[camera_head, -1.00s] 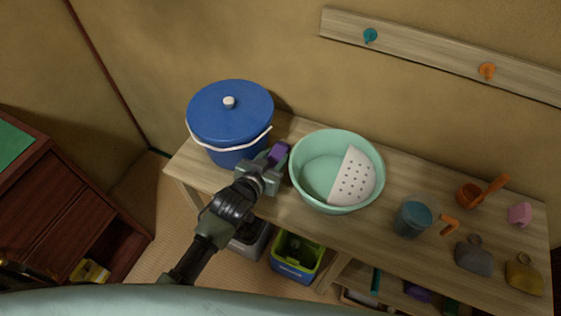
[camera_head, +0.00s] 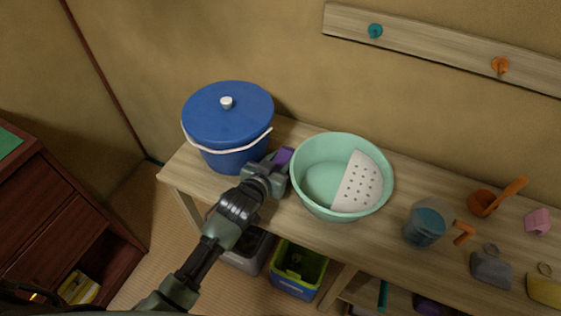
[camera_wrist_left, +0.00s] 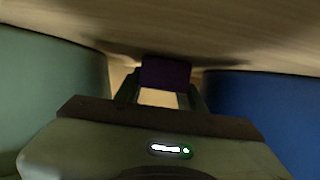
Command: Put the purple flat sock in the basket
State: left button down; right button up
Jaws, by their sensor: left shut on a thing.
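The purple flat sock (camera_head: 284,156) shows at the tip of my left gripper (camera_head: 277,163), between the blue lidded bucket and the mint green basin. In the left wrist view the dark purple sock (camera_wrist_left: 165,73) sits between the two fingers of my left gripper (camera_wrist_left: 160,90), which is shut on it just over the wooden bench. I cannot tell from these views whether the sock touches the bench top. I cannot identify for certain which container is the basket. My right gripper is not in view.
The blue bucket (camera_head: 228,118) is close on the left of the gripper and the mint basin (camera_head: 310,201) on its right. A measuring cup (camera_head: 424,226), orange scoop (camera_head: 483,203) and grey bag (camera_head: 490,268) stand farther right. A green-blue bin (camera_head: 297,270) is below the bench.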

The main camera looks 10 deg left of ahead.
pick_arm(q)
jog(key=c, duration=1.1)
grip_release()
jog(key=shift+f, duration=0.1)
jog(key=shift+c, duration=0.2)
